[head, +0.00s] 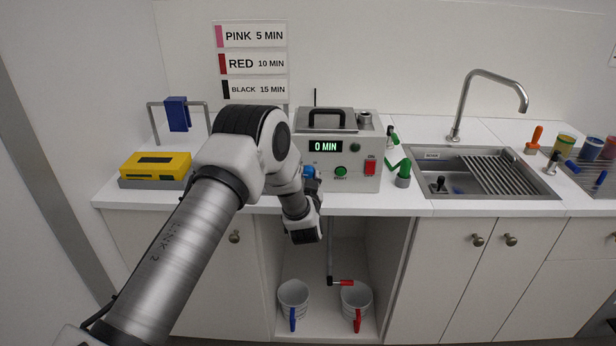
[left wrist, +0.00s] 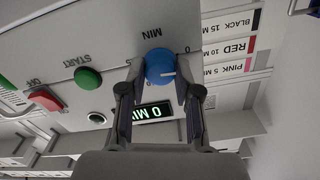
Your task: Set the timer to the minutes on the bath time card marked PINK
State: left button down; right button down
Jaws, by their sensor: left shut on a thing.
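The timer is a grey box (head: 351,177) on the counter with a lit display (head: 325,147) reading 0 MIN. Its blue dial (left wrist: 160,66) shows in the left wrist view, with a white pointer line and MIN lettering beside it. My left gripper (left wrist: 162,80) is shut on the blue dial, one finger on each side. The PINK card (head: 252,36) on the wall reads 5 MIN, above RED 10 MIN and BLACK 15 MIN. My right gripper is in neither view.
A green START button (head: 341,171) and a red switch (head: 370,167) are on the box front. A yellow box (head: 155,166) stands left, a sink (head: 432,167) right. Two buckets (head: 293,297) stand below the counter. Green-handled items (head: 403,176) stand right of the box.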

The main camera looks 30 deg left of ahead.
pick_arm(q)
jog(key=m+p, duration=0.1)
jog(key=m, duration=0.4)
jog(key=shift+m, duration=0.3)
jog(key=shift+m+p, duration=0.45)
jog(key=shift+m, duration=1.75)
jog(key=c, duration=0.8)
grip_release()
jog(key=shift+d, duration=0.1)
jog(key=v, duration=1.2)
